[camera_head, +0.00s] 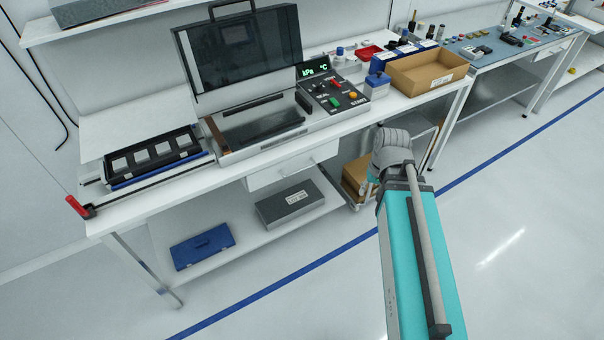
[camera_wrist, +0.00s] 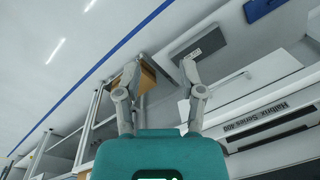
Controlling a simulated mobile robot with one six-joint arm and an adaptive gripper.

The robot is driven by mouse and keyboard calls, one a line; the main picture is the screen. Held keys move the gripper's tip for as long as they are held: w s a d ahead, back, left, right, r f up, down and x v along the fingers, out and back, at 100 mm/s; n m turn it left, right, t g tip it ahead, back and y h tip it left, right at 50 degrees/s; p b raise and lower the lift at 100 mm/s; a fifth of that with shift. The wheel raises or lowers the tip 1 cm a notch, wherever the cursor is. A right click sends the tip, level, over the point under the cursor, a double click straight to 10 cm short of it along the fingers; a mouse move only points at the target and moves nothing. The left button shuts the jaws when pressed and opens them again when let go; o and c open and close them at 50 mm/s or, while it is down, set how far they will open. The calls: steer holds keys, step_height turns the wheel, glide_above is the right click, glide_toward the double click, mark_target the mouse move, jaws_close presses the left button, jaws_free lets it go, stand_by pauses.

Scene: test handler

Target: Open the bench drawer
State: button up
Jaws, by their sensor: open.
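The bench drawer (camera_head: 293,167) is a white box front under the bench top, below the test handler, and looks closed. A small handle shows on its front. My gripper (camera_wrist: 159,72) is open and empty in the wrist view, its two grey fingers spread apart. In the head view my arm reaches in at the right of the drawer, and my wrist hides the fingers. The gripper is apart from the drawer; the exact gap cannot be told.
The test handler (camera_head: 262,126) stands lid-up on the bench (camera_head: 110,213). A grey box (camera_head: 289,203) and a blue case (camera_head: 202,246) lie on the lower shelf. A cardboard box (camera_head: 356,174) sits low behind my wrist. The floor in front is clear.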

steer(key=w+a+f+m+y+b, duration=0.1)
steer(key=w+a+f+y+b, duration=0.4)
steer(key=b, duration=0.3)
steer(key=w+a+f+y+b, duration=0.2)
steer(key=w+f+b, duration=0.3)
steer(key=f+b, duration=0.3)
steer(key=m+t+y+b, duration=0.25)
steer(key=y+b, duration=0.55)
steer(key=b, duration=0.9)
glide_toward(301, 170)
steer(key=w+f+v, duration=0.1)
steer(key=v, duration=0.2)
steer(key=shift+s+d+r, duration=0.25)
steer(key=shift+s+d, duration=0.1)
steer(key=shift+s, duration=0.05)
steer(key=shift+a, duration=0.1)
steer(key=b+x, duration=0.2)
steer(key=x, duration=1.1)
steer(key=shift+w+a, duration=0.2)
steer(key=shift+a, duration=0.1)
jaws_close()
steer(key=shift+d, duration=0.2)
steer(key=shift+s, duration=0.1)
